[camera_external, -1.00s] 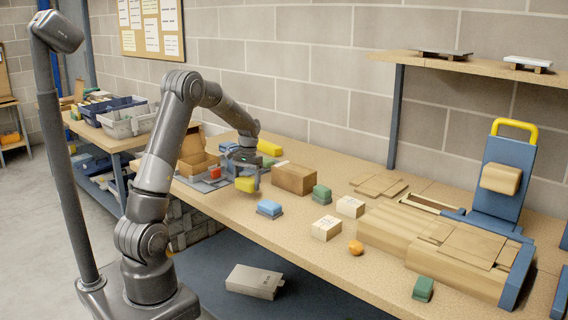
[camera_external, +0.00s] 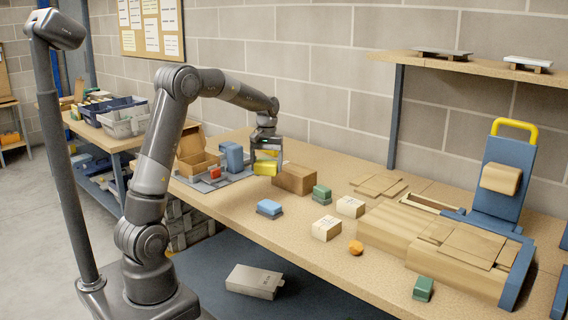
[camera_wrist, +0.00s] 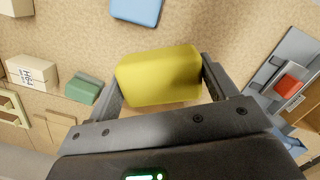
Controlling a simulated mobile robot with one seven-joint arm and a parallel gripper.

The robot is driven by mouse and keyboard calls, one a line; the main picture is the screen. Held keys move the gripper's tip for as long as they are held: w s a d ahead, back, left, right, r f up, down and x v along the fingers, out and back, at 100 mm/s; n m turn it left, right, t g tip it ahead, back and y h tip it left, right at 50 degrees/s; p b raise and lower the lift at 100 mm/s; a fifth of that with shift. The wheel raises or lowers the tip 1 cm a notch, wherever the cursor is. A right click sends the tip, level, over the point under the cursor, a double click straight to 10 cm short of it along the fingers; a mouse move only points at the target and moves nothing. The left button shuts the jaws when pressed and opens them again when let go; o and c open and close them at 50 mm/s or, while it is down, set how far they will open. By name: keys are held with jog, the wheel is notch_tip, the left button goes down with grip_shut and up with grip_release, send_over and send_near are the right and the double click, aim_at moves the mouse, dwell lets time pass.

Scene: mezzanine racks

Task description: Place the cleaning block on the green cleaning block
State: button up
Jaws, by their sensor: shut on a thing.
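My gripper (camera_external: 265,158) is shut on a yellow cleaning block (camera_external: 265,169), held above the table to the left of a cardboard box. In the wrist view the yellow block (camera_wrist: 160,76) fills the space between the two fingers of my gripper (camera_wrist: 162,92). A green cleaning block (camera_external: 322,192) with a grey lower part rests on the table to the right of the cardboard box. It also shows in the wrist view (camera_wrist: 83,88), left of my gripper. Another green block (camera_external: 423,288) lies near the table's front edge at right.
The cardboard box (camera_external: 294,179) stands between my gripper and the nearer green block. A blue block (camera_external: 269,208), white boxes (camera_external: 326,228) and an orange object (camera_external: 356,247) lie around. A grey tray (camera_external: 238,179) is at left.

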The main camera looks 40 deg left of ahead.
jog(key=w+a+r+n+t, duration=0.15)
jog(key=w+a+n, duration=0.35)
jog(key=w+n, duration=0.65)
jog(key=w+a+r+n+t, duration=0.15)
jog(key=w+a+n, duration=0.35)
jog(key=w+n, duration=0.65)
jog(key=a+f+n, duration=0.1)
jog(key=a+f, duration=0.1)
jog(key=a, duration=0.1)
jog(key=a+f+n, duration=0.1)
jog(key=a+f, duration=0.1)
jog(key=a, duration=0.2)
jog(key=a+f, duration=0.2)
jog(key=a, duration=0.1)
jog(key=shift+a+f+n, duration=0.15)
jog(key=shift+a+n, duration=0.2)
jog(key=shift+n, duration=0.05)
jog(key=shift+f, duration=2)
jog(key=shift+f, duration=0.2)
jog(key=o, duration=1)
jog(key=shift+r, duration=0.1)
